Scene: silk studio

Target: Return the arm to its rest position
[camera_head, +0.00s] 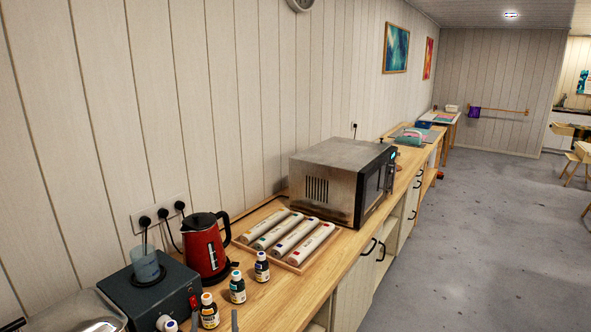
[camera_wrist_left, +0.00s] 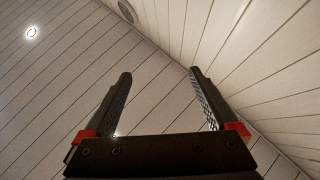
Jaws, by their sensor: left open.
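My left gripper (camera_wrist_left: 160,75) fills the lower part of the left wrist view, with its two dark fingers spread apart. Nothing is between the fingers. It points up, with the panelled ceiling and wall behind it. In the head view only its grey fingertips (camera_head: 214,318) show at the bottom edge, in front of the wooden counter (camera_head: 262,307) and close in the picture to the small bottles. The rest of the left arm is out of frame there. My right gripper is in neither view.
The counter along the left wall holds small bottles (camera_head: 237,289), a red kettle (camera_head: 205,250), a dark box with a beaker (camera_head: 145,267), a tray of white rolls (camera_head: 293,263) and a microwave (camera_head: 335,180).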

